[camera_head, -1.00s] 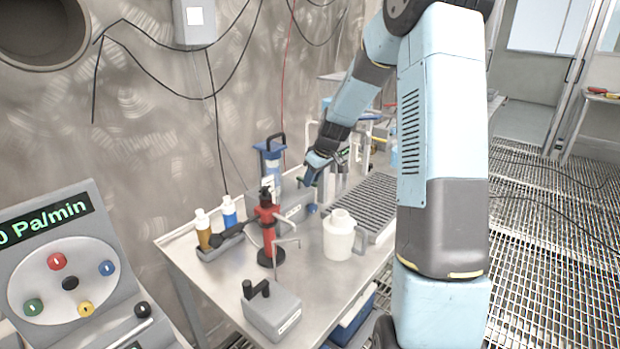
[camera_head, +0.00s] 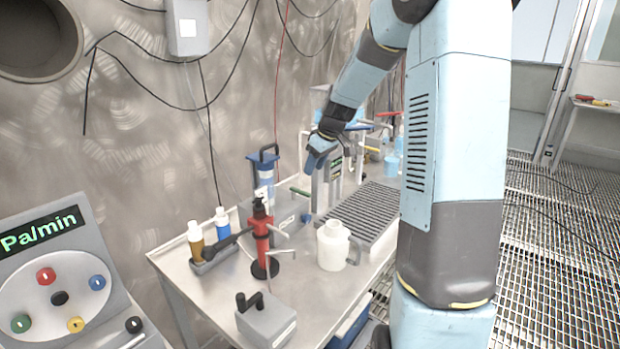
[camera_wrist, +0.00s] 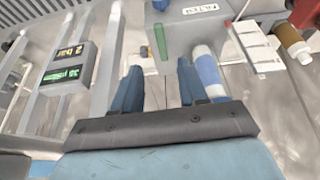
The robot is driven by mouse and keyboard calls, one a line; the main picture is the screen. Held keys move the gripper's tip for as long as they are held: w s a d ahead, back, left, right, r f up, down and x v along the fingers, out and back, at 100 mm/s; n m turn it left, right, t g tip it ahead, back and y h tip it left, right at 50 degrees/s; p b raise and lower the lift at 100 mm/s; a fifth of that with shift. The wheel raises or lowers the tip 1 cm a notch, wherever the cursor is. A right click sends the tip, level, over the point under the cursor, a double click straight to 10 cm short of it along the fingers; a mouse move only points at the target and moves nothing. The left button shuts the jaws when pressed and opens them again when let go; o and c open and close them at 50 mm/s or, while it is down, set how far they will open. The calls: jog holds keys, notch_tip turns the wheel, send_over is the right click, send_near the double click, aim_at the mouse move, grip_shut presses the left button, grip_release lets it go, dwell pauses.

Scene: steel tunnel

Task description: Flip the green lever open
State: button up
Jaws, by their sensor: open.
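The green lever (camera_head: 300,191) is a short green bar at the grey filter box on the bench. In the wrist view the green lever (camera_wrist: 160,42) stands out from the labelled filter box (camera_wrist: 205,28), beyond my fingertips. My gripper (camera_head: 316,160) is above and to the right of the lever in the head view, apart from it. In the wrist view my gripper (camera_wrist: 159,75) has its two blue fingers spread with nothing between them. The lever lies roughly in line with the gap between the fingers.
A blue filter cylinder (camera_head: 266,178) stands behind the box. A red pump (camera_head: 261,235), a white jug (camera_head: 333,247) and bottles (camera_head: 195,240) stand near the bench front. A slatted grey rack (camera_head: 365,212) is at right.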

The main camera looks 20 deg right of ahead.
jog(key=shift+v, duration=1.95)
jog(key=s+a+r+m+h, duration=0.1)
jog(key=s+a+r+m, duration=0.2)
jog(key=s, duration=0.6)
jog(key=s+a+r+h, duration=0.1)
jog(key=s+a+r, duration=0.4)
jog(key=s, duration=0.4)
jog(key=s+m+t, duration=0.2)
jog(key=s+m, duration=0.1)
jog(key=s, duration=1.4)
jog(key=shift+r+m, duration=0.3)
